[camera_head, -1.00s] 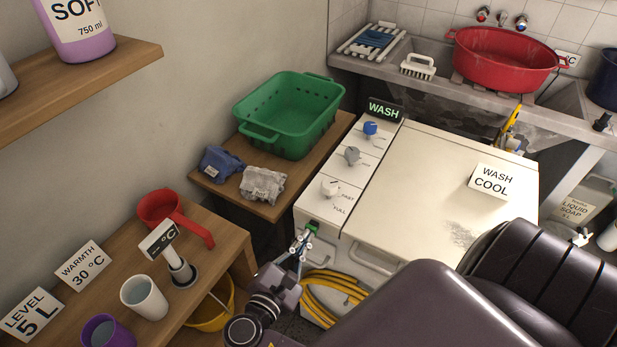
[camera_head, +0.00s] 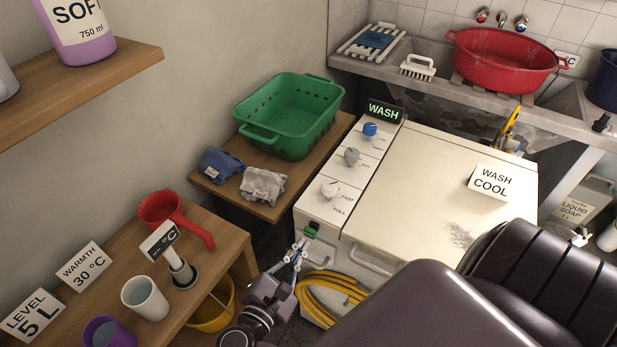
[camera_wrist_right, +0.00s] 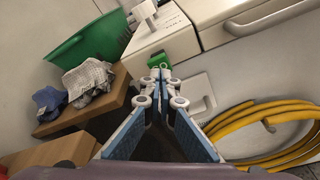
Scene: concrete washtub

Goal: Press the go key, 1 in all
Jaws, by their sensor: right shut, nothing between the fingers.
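The green go key (camera_head: 311,229) sits on the upper front edge of the white washing machine (camera_head: 420,180), below the lowest dial. It also shows in the right wrist view (camera_wrist_right: 157,70), just beyond my fingertips and partly covered by them. My right gripper (camera_head: 299,247) is shut and empty, its tips just below and left of the key in the head view. In the wrist view the closed fingers (camera_wrist_right: 161,84) point at the key; a small gap seems to lie between. The display (camera_head: 384,110) reads WASH. My left gripper is not in view.
Blue, grey and white dials (camera_head: 331,189) line the machine's panel. A wooden bench (camera_head: 235,246) with a red dipper (camera_head: 160,207) and cups stands left. A green basket (camera_head: 290,115) is behind, beside two cloths.

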